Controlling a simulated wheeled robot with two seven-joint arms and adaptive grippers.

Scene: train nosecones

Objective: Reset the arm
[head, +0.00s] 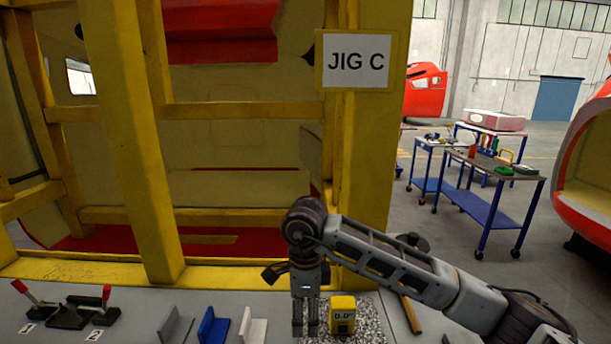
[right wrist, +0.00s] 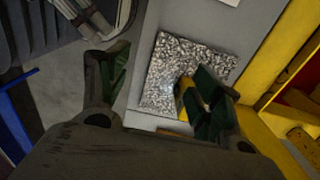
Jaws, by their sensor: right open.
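My right gripper (head: 305,328) points down at the front of the work surface, just left of a yellow box (head: 342,316) with dark lettering. The box stands on a speckled grey mat (head: 371,322). In the right wrist view my right gripper (right wrist: 162,88) has its fingers spread wide, with nothing held between them. The yellow box (right wrist: 182,98) there is partly hidden by the finger on the right; I cannot tell whether they touch. The speckled mat (right wrist: 180,62) lies below the fingers. My left gripper is in neither view.
A yellow frame (head: 362,150) with a JIG C sign (head: 355,62) rises behind the work surface. Red-handled clamps (head: 70,314), a blue bracket (head: 212,326), a white bracket (head: 252,325) and a wooden handle (head: 411,314) lie along it. Blue-framed carts (head: 490,195) stand at right.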

